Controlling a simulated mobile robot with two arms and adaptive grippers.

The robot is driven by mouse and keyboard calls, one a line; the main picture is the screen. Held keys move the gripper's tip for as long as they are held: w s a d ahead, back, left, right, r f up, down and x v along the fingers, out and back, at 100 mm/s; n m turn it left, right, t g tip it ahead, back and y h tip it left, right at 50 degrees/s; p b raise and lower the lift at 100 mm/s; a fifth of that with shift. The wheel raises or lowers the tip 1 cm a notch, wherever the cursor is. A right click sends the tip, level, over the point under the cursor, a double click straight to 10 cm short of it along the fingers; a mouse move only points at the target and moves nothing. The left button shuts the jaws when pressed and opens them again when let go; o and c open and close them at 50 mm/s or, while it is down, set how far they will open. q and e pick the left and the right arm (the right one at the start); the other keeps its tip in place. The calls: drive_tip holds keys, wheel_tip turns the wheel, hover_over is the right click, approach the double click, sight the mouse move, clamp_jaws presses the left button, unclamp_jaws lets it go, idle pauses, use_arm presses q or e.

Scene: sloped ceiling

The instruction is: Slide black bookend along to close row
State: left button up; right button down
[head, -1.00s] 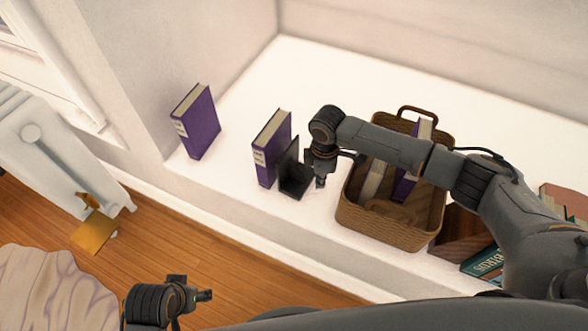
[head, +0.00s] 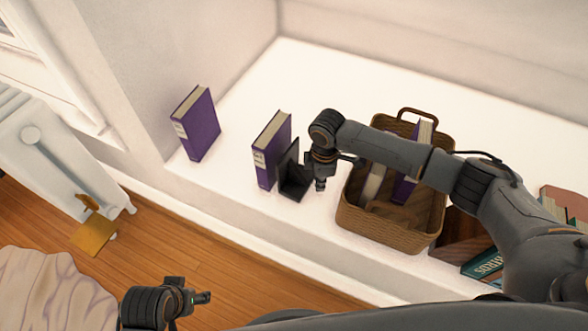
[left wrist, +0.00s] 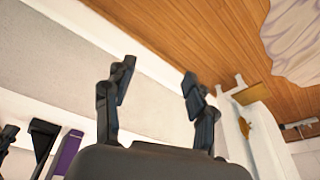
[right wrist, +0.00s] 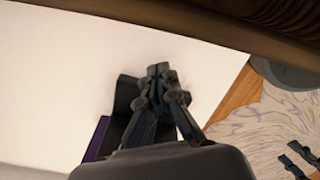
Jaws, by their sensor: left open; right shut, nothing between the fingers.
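The black bookend (head: 293,182) stands on the white ledge, its upright plate close beside a purple book (head: 270,155); I cannot tell whether they touch. Another purple book (head: 196,125) stands apart at the left, near the side wall. My right gripper (head: 320,184) is shut and empty, just right of the bookend. In the right wrist view its closed fingertips (right wrist: 158,70) are beside the bookend (right wrist: 125,95), whose lower part they partly hide. My left gripper (head: 203,297) is low over the floor, away from the ledge; its fingers are spread and empty in the left wrist view (left wrist: 157,75).
A wicker basket (head: 390,235) with books in it stands right of my right gripper, under the forearm. More books (head: 483,265) are at the far right. A white radiator (head: 45,150) is at the left. The ledge between the two purple books is clear.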

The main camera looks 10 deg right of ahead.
use_arm(q)
drive_tip(key=shift+f, duration=0.1)
use_arm(e)
drive_tip(key=shift+f, duration=0.15)
idle(0.4)
drive_tip(key=shift+f, duration=0.75)
use_arm(q)
drive_tip(key=shift+v, duration=1.1)
drive_tip(key=shift+w, duration=0.25)
use_arm(e)
drive_tip(key=shift+a, duration=0.1)
